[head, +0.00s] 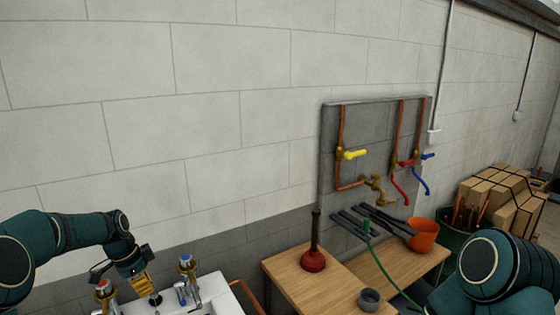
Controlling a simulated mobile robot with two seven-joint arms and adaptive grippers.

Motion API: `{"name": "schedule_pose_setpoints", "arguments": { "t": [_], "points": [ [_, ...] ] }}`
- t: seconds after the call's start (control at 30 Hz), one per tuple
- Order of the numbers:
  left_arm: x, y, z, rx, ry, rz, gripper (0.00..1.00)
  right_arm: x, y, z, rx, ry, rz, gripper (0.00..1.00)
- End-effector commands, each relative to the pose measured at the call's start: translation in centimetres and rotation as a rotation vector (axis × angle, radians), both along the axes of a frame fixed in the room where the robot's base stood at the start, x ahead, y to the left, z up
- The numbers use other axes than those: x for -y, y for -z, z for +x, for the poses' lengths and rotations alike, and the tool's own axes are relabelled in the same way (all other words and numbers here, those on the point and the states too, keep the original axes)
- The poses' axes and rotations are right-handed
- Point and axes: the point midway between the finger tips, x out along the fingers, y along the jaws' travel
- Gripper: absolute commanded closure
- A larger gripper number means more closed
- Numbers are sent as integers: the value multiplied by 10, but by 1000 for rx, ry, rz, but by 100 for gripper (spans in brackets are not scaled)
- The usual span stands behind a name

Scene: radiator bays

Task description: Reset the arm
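My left arm comes in from the left, and its gripper (146,291) points down over the white sink at the bottom left. Yellow and dark parts show at its tip, too small to tell whether the fingers are open or shut, or whether they hold anything. My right arm shows as a teal link at the bottom right; its gripper is out of the picture.
A white sink (216,295) with red- and blue-topped taps is under my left gripper. Right of it, a wooden bench (290,285) bears a red plunger (314,260), a grey cup (369,299) and an orange pot (422,235). A pipe panel (375,120) hangs behind.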

Motion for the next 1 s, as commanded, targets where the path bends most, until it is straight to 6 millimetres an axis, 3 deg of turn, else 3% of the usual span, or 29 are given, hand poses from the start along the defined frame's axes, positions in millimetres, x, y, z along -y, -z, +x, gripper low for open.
{"name": "schedule_pose_setpoints", "arguments": {
  "t": [0.03,0.17,0.33,0.47,0.6,0.8,1.0],
  "points": [
    [16,28,-3,-12,-26,-13,100,0,10,0,-1,0,-1,50],
    [53,82,-11,-21,-135,-42,100,-1,25,0,-2,0,-2,50],
    [113,163,-41,-49,-324,-93,100,-2,48,-1,-4,-2,-5,50],
    [163,225,-83,-86,-511,-139,100,-2,69,-2,-9,-2,-6,50],
    [210,280,-143,-135,-730,-181,100,-3,93,-3,-12,-3,-8,50],
    [243,316,-216,-186,-979,-217,100,-4,114,-4,-16,-3,-12,50],
    [251,322,-243,-200,-1078,-230,100,-4,120,-4,-16,-3,-13,50]
  ]
}}
